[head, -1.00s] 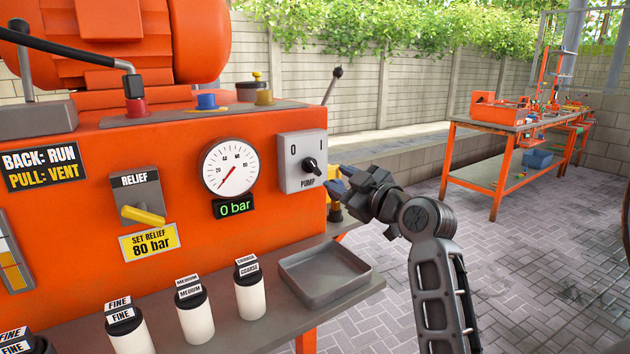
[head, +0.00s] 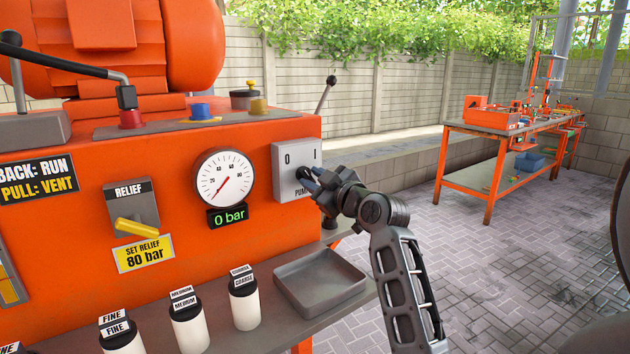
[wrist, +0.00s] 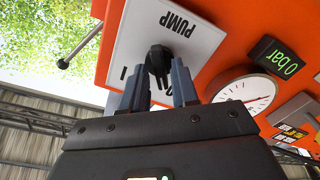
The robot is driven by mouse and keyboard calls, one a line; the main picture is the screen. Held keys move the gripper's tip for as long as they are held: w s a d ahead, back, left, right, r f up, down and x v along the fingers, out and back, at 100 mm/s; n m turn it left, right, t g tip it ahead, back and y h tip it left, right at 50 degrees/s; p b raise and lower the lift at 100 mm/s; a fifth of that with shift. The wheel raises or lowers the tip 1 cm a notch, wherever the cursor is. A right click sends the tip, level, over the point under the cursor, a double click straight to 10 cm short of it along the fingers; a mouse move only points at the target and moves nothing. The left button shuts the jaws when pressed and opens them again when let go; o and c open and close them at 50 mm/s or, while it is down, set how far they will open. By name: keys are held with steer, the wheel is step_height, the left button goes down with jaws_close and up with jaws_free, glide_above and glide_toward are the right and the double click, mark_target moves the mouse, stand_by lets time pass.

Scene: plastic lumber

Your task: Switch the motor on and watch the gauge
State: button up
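The pump switch is a black knob (wrist: 158,58) on a grey plate (head: 287,157) marked 0, I and PUMP on the orange machine. My gripper (head: 310,180) is at the plate. In the wrist view its two blue-grey fingers (wrist: 160,82) are apart, one on each side of the knob; I cannot tell whether they touch it. In the head view the gripper mostly hides the knob. The round white gauge (head: 223,177), left of the plate, has its red needle at the low end. The display (head: 228,215) below it reads 0 bar.
A yellow relief lever (head: 137,228) sits left of the gauge, above a "SET RELIEF 80 bar" label (head: 144,254). An empty grey tray (head: 320,283) and several labelled bottles (head: 244,302) stand on the shelf below. An orange workbench (head: 490,165) stands farther right across open paving.

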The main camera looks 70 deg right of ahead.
jaws_close()
steer(key=shift+m, duration=0.3)
steer(key=m+p, duration=0.1)
steer(key=m, duration=0.2)
steer(key=m+p, duration=0.2)
steer(key=m, duration=0.1)
steer(key=shift+m, duration=0.3)
steer(key=m+p, duration=0.1)
steer(key=m, duration=0.1)
steer(key=shift+r+m, duration=0.1)
steer(key=shift+m, duration=0.3)
steer(key=shift+m+p, duration=1.05)
steer(key=shift+m, duration=0.85)
steer(key=shift+o, duration=1.2)
jaws_free()
